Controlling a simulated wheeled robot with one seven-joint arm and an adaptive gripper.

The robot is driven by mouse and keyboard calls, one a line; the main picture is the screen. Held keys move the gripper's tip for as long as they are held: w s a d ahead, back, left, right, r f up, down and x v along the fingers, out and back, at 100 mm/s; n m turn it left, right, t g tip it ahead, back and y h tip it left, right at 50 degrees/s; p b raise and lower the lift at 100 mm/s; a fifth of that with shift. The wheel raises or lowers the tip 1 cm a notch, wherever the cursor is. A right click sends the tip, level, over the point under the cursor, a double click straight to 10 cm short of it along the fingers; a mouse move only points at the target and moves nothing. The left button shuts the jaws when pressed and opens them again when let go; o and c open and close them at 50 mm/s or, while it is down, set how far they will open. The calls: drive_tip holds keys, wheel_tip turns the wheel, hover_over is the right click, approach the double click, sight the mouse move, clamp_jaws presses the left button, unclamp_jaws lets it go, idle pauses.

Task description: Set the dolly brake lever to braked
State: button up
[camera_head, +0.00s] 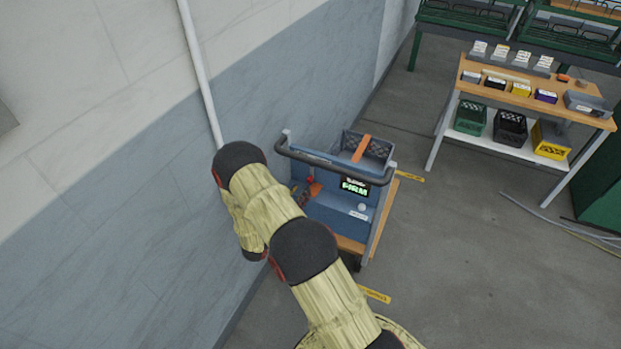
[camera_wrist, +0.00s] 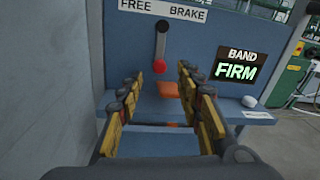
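The dolly brake lever (camera_wrist: 161,48) is a dark rod with a red ball knob on the blue panel of the dolly (camera_wrist: 120,50). In the wrist view the rod hangs nearly straight down, knob lowest, below the labels FREE (camera_wrist: 135,5) and BRAKE (camera_wrist: 188,14). It does not point clearly at either label. My gripper (camera_wrist: 159,78) is open and empty, its yellow-and-black fingers left and right of the knob in the picture. I cannot tell how far the fingertips are from the knob. In the head view my arm partly hides the gripper, and the dolly (camera_head: 350,215) stands beside the wall.
A display (camera_wrist: 236,64) reads BAND FIRM, right of the lever. An orange piece (camera_wrist: 168,90) shows below the knob. A white knob (camera_wrist: 249,101) sits on the ledge at right. The dolly has a dark handle bar (camera_head: 335,170).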

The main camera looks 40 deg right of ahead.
sight(308, 182)
drive_tip(key=x, duration=0.4)
drive_tip(key=b+x, duration=0.1)
drive_tip(key=x, duration=0.2)
drive_tip(key=shift+w+d+f, duration=0.1)
drive_tip(key=shift+d+f, duration=0.15)
drive_tip(key=shift+d, duration=0.1)
drive_tip(key=c, duration=0.3)
clamp_jaws()
idle(0.4)
